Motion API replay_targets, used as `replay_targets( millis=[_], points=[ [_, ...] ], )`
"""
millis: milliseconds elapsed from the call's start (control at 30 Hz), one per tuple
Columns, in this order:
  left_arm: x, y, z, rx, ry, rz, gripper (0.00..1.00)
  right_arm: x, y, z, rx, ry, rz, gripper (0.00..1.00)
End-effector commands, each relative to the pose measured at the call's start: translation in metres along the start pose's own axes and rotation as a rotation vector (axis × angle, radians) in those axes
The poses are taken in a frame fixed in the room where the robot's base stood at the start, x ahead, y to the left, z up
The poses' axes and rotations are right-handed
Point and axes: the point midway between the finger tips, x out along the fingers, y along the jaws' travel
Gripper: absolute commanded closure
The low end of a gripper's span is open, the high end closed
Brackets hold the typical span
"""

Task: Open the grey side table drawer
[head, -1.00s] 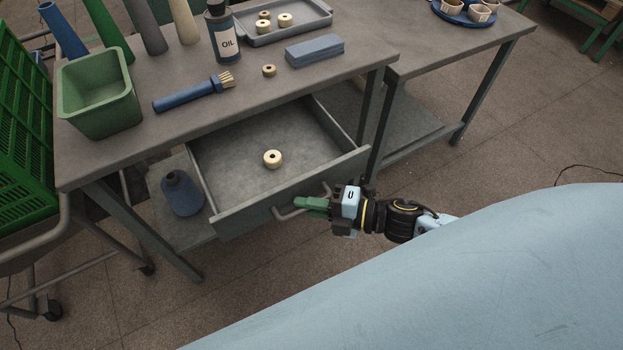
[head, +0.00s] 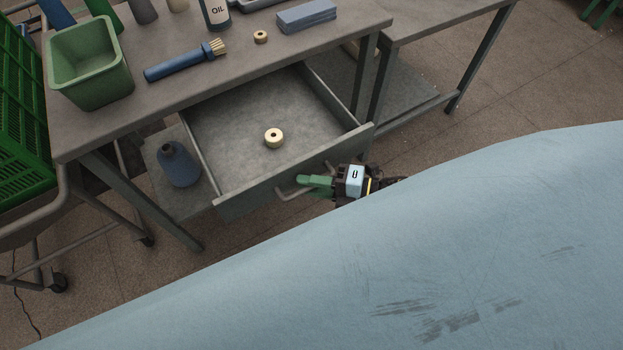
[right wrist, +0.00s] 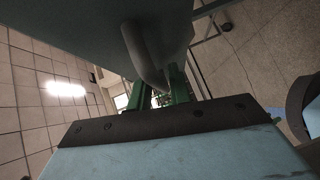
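The grey side table (head: 120,118) has its drawer (head: 233,120) pulled well out toward me. A cream ring-shaped piece (head: 274,138) lies on the drawer floor. The drawer's bar handle (head: 288,194) is on the front panel. My right gripper (head: 303,181) is at the handle's right part, its green fingers pointing left. In the right wrist view the handle (right wrist: 146,58) runs between the two green fingers (right wrist: 158,95), which are closed around it. The handle hides part of the fingertips there. My left gripper is not in view.
On the tabletop are a green bin (head: 90,62), a blue-handled brush (head: 185,62), a small ring (head: 260,37), a blue-grey block (head: 307,16) and an oil bottle (head: 215,12). A dark blue bottle (head: 178,168) stands on the lower shelf left of the drawer. A green crate cart (head: 25,150) stands at left.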

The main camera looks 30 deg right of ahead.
Motion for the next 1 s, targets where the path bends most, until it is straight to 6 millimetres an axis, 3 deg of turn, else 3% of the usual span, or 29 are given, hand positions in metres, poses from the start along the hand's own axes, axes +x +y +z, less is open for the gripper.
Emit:
replay_targets(
  millis=[333,467,1000],
  points=[
    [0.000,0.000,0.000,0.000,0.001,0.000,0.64,-0.001,0.000,0.000,0.000,-0.001,-0.001,0.80],
    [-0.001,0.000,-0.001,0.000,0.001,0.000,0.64,-0.010,-0.001,0.000,0.001,-0.001,-0.004,0.80],
    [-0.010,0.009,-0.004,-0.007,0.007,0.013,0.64,-0.113,0.000,-0.001,0.002,-0.001,-0.004,0.80]
  ],
)
